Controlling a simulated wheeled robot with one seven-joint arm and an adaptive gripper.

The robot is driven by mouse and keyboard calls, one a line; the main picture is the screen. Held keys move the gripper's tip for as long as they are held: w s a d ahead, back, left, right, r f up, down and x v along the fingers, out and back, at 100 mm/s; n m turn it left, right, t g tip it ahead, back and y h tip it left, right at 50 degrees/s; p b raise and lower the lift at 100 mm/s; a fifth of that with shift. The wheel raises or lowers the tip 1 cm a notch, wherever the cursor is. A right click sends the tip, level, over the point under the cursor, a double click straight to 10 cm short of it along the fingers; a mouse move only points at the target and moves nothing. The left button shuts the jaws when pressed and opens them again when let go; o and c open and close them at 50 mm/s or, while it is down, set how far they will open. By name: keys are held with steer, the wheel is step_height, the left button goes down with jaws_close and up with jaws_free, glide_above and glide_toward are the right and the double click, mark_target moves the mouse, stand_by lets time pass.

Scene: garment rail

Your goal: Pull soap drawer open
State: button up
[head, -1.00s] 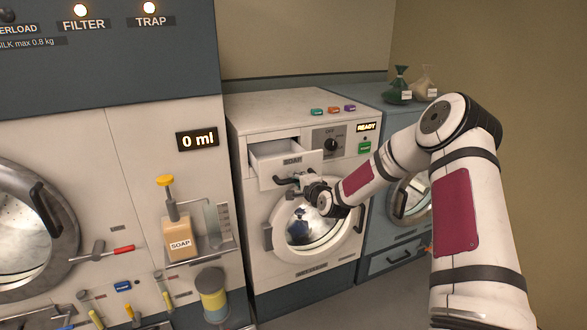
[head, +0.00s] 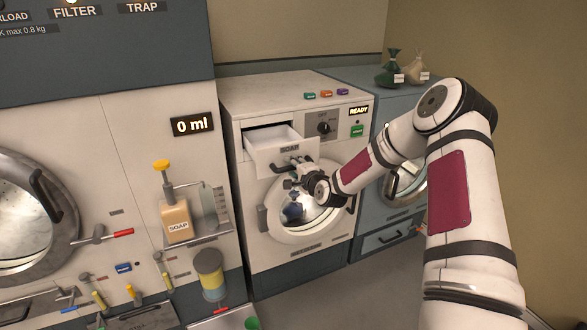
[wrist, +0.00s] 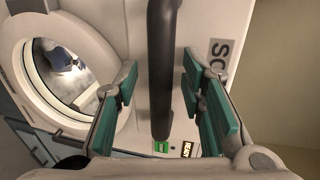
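The soap drawer (head: 284,157) of the white washing machine is pulled out, and its white inside shows in the head view. Its front has a SOAP label and a dark bar handle (wrist: 162,60). My gripper (head: 297,173) is at the drawer front, just below the label. In the wrist view my gripper (wrist: 165,95) is open. Its green finger pads stand on both sides of the handle, with a visible gap on each side. The handle is partly hidden behind my gripper in the head view.
The round washer door (head: 302,212) lies just below the drawer. A soap pump bottle (head: 176,215) stands on a shelf at left. A blue-grey machine (head: 375,215) stands to the right, behind my arm.

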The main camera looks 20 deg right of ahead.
steer(key=shift+s, duration=0.1)
steer(key=v, duration=1.2)
steer(key=s+a+r+n+g+h, duration=0.1)
steer(key=s+a+r+n+g, duration=0.6)
steer(key=s+a+r+n, duration=0.4)
steer(key=s+a+r+n+g, duration=0.1)
steer(key=s+a+r+n, duration=0.1)
steer(key=s, duration=1)
steer(key=s+a+r+n+g+y, duration=0.1)
steer(key=s+r+n, duration=0.4)
steer(key=s, duration=0.7)
steer(key=shift+s+a+r+g+b, duration=0.4)
steer(key=shift+a+r+g, duration=0.15)
steer(key=shift+a, duration=0.6)
